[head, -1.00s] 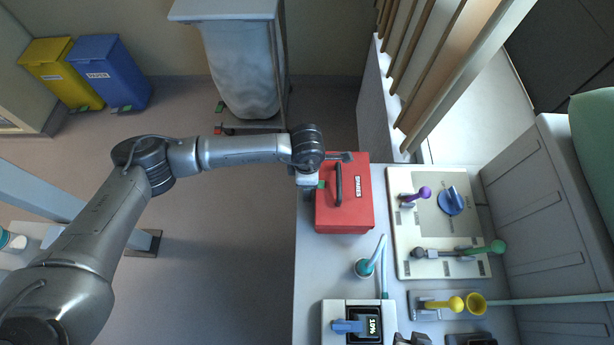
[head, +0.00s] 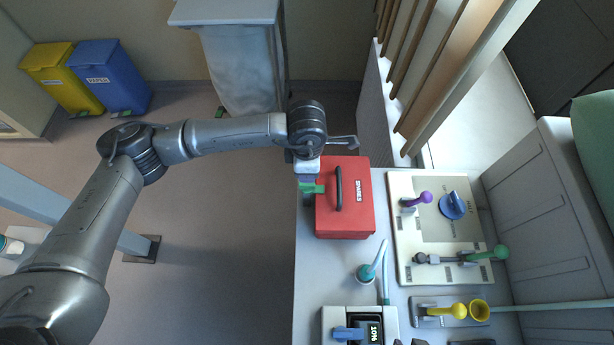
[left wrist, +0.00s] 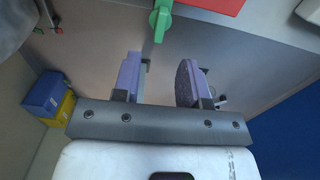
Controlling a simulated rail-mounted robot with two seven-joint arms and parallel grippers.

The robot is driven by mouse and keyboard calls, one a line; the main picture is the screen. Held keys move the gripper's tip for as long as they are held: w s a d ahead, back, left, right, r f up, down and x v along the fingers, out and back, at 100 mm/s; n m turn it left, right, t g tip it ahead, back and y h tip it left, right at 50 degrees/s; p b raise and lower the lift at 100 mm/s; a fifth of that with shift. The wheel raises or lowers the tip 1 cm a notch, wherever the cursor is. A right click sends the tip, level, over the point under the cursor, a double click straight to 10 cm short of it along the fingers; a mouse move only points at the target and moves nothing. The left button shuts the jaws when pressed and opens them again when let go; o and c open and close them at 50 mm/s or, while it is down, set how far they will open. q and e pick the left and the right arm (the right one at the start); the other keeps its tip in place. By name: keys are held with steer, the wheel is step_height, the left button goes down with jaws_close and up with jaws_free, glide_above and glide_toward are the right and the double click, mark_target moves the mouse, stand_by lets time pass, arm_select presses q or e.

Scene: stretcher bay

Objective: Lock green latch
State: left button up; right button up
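The green latch (head: 314,188) is on the left side of the red spares case (head: 358,207). In the left wrist view the green latch (left wrist: 160,20) sticks out from the case edge at the top. My left gripper (head: 306,172) is just beyond the latch at the case's upper left corner in the head view; its fingers are partly hidden under the wrist. In the left wrist view my left gripper (left wrist: 160,62) is open and empty. The latch lies ahead of the gap between its purple pads, apart from them. My right gripper is not in view.
The case stands on a grey counter (head: 312,275) with a dark handle on top. To its right is a pale panel (head: 440,225) with purple, blue and green controls. A cup with a teal tube (head: 366,273) stands below the case. Open floor lies left of the counter.

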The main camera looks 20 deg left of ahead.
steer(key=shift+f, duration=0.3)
arm_select(q)
steer(key=shift+r, duration=2.85)
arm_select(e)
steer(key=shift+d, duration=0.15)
